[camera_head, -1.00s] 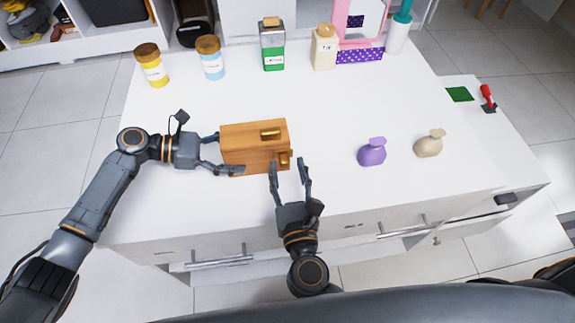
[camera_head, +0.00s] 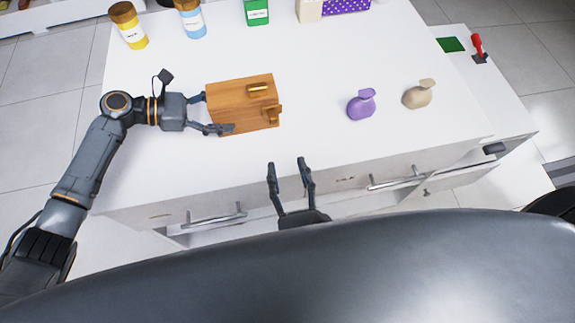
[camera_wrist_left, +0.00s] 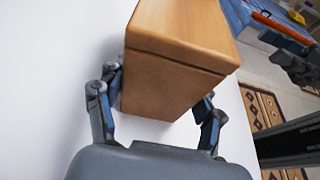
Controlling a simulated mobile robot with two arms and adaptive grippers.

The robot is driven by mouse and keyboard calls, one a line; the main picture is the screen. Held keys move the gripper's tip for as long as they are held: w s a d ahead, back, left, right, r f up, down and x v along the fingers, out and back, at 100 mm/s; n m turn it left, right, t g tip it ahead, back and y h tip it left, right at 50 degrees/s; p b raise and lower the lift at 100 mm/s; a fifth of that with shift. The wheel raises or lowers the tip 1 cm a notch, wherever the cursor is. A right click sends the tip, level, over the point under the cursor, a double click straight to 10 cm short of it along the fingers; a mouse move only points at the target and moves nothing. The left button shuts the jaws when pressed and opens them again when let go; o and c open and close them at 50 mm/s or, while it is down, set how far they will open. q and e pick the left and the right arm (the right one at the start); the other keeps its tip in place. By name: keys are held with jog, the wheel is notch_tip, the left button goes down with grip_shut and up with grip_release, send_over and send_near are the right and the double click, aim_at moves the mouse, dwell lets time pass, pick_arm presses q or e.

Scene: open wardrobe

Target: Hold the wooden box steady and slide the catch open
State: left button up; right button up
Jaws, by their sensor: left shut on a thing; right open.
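The wooden box (camera_head: 232,98) stands on the white table, with a small wooden catch (camera_head: 273,112) at its right end and a metal-looking bar (camera_head: 258,86) on its top. My left gripper (camera_head: 214,112) is shut on the left end of the box, one finger on the far side and one on the near side. The left wrist view shows the box (camera_wrist_left: 175,75) between the fingers of that gripper (camera_wrist_left: 160,118). My right gripper (camera_head: 287,168) is open and empty, at the table's front edge, apart from the box and nearer to me.
A purple bottle (camera_head: 361,104) and a beige bottle (camera_head: 419,94) stand to the right of the box. A yellow jar (camera_head: 130,27) and a blue-labelled jar (camera_head: 191,19) stand at the back. The table between box and purple bottle is clear.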

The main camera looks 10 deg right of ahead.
pick_arm(q)
jog(key=shift+f, duration=0.1)
jog(key=o, duration=1.1)
jog(key=shift+o, duration=0.6)
jog(key=shift+r+p+v, duration=0.25)
jog(key=shift+p+v, duration=0.6)
jog(key=shift+v, duration=0.7)
jog(key=shift+r+p+v, duration=0.15)
jog(key=shift+p+v, duration=0.4)
jog(key=shift+v, duration=0.75)
jog(key=shift+r+p+v, duration=0.15)
jog(key=shift+p+v, duration=0.35)
jog(key=shift+v, duration=0.75)
jog(key=shift+d, duration=0.1)
